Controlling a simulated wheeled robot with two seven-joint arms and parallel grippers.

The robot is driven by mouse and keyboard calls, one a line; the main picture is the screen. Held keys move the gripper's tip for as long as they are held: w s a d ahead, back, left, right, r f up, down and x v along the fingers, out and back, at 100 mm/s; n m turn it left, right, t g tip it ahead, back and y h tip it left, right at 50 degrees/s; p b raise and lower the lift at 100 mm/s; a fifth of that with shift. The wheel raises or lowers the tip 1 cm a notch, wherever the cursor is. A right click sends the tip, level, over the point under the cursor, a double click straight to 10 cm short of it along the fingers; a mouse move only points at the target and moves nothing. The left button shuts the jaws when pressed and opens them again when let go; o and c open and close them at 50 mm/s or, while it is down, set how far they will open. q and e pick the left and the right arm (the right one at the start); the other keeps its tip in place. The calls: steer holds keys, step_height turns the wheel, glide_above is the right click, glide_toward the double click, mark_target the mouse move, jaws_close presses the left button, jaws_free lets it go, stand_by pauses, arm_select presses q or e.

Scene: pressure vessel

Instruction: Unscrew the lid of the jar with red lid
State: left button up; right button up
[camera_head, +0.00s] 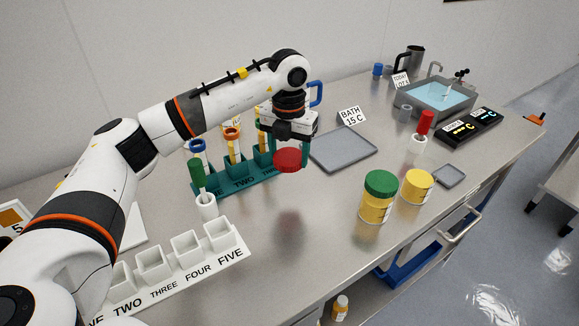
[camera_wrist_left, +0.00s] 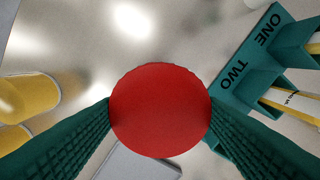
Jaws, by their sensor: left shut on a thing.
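My left gripper (camera_head: 288,150) is shut on a round red lid (camera_head: 287,161) and holds it above the table, in front of the teal rack. In the left wrist view the red lid (camera_wrist_left: 160,110) fills the middle, pinched between the two teal fingers. No jar shows under the lid in the head view. A yellow jar with no separate lid visible (camera_head: 416,188) stands to the right, beside a yellow jar with a green lid (camera_head: 377,207). Two yellow jars also show at the left edge of the left wrist view (camera_wrist_left: 28,97). My right gripper is out of view.
The teal rack (camera_head: 236,186) with several tubes stands left of the lid. A grey tray (camera_head: 343,148) lies behind it. A white numbered rack (camera_head: 200,262) is at the front left. The sink (camera_head: 436,98) is far right. Bare table lies below the lid.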

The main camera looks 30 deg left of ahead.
arm_select(q)
steer(key=p, duration=0.1)
glide_above(289, 192)
step_height(289, 192, down, 6)
steer(key=shift+r, duration=0.25)
step_height(289, 192, down, 4)
steer(key=shift+s+r+p, duration=0.1)
steer(key=shift+r+p, duration=0.1)
steer(key=shift+p, duration=0.2)
steer(key=shift+f, duration=0.3)
steer(key=shift+f, duration=0.1)
steer(key=shift+f, duration=0.15)
steer(key=o, duration=1.1)
